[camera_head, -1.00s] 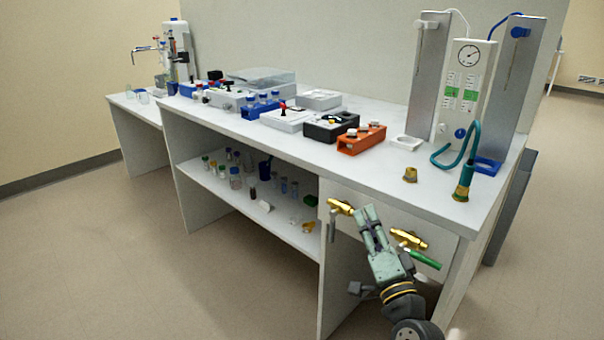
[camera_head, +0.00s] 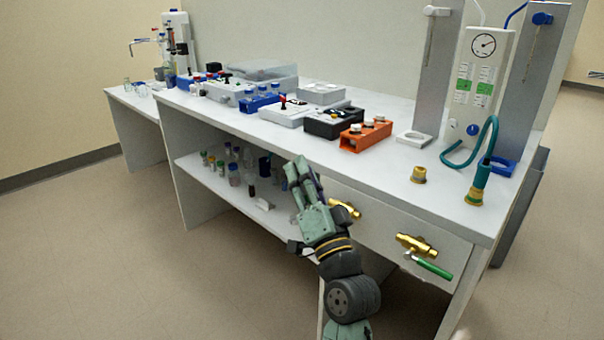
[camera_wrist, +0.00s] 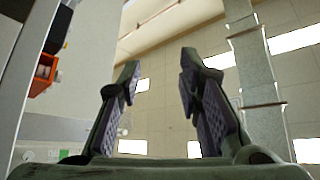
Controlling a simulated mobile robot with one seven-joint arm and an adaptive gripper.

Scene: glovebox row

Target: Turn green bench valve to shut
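The green bench valve has a brass body (camera_head: 416,244) on the bench's front panel, at the right in the head view. Its green handle (camera_head: 432,266) lies just below the body and runs roughly along it, sloping down to the right. My gripper (camera_head: 303,168) is up and to the left of this valve, in front of the lower shelf and clear of the handle. In the wrist view my gripper (camera_wrist: 160,75) has its two fingers well apart, with nothing between them. The green valve does not show in the wrist view.
A second brass valve (camera_head: 345,208) sits left of the green one, partly behind my arm. An orange block (camera_head: 366,136) and a brass fitting with a teal hose (camera_head: 474,196) stand on the benchtop (camera_head: 400,180). The floor in front is clear.

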